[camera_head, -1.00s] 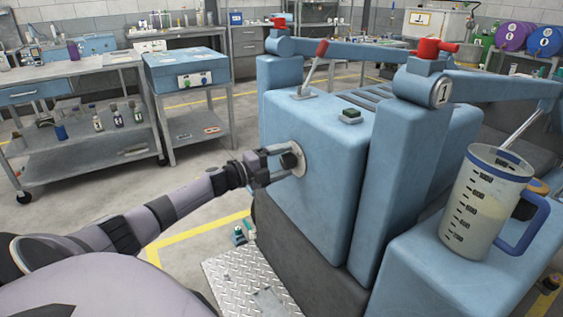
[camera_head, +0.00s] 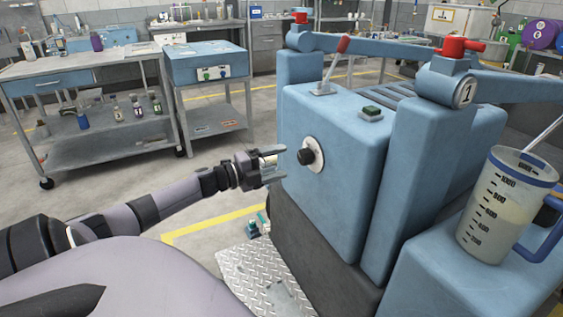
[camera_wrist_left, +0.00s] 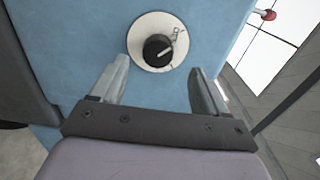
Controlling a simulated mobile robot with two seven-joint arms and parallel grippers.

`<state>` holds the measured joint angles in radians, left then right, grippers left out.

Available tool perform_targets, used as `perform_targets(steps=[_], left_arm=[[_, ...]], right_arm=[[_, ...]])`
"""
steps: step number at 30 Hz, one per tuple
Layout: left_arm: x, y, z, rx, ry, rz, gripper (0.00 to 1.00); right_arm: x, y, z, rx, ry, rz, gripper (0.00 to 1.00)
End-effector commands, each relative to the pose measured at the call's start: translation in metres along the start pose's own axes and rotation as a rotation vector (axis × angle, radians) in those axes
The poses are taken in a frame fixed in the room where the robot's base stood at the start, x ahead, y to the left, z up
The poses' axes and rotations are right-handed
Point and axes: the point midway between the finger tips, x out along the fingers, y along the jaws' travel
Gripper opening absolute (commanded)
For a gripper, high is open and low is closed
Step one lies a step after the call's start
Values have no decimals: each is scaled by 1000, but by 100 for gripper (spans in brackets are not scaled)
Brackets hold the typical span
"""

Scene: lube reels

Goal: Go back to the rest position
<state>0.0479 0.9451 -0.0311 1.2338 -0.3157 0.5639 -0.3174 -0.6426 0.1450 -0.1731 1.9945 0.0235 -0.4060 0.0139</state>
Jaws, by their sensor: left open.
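My left gripper (camera_head: 272,165) is open and empty, just left of the blue machine (camera_head: 345,205). Its fingers point at a black knob (camera_head: 305,156) on a round white dial plate (camera_head: 317,158) on the machine's side. The left gripper is apart from the knob. In the left wrist view the two spread fingers (camera_wrist_left: 158,88) stand below the knob (camera_wrist_left: 157,49), with nothing between them. The knob's white mark points to the upper right there. My right gripper is not in view.
A measuring jug (camera_head: 503,205) with a blue handle stands on the machine's right block. A metal tread plate (camera_head: 262,280) lies on the floor below my left arm. Shelved carts (camera_head: 95,115) stand at the back left. Floor between them and the machine is clear.

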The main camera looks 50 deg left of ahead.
Motion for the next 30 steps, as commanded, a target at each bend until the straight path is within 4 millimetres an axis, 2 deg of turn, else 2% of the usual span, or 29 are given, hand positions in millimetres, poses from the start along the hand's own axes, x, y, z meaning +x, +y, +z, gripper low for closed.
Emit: perform_targets(steps=[20,23,25,29,30], left_arm=[[0,3,-4,-15,0,2,75],[0,22,-24,-96,-11,19,75],[-2,46,-50,-202,-31,43,75],[-16,96,-120,-487,-105,112,75],[-23,110,-144,-583,-137,139,75]], right_arm=[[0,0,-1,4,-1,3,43],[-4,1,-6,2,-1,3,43],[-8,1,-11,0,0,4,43],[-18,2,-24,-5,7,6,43],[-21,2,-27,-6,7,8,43]])
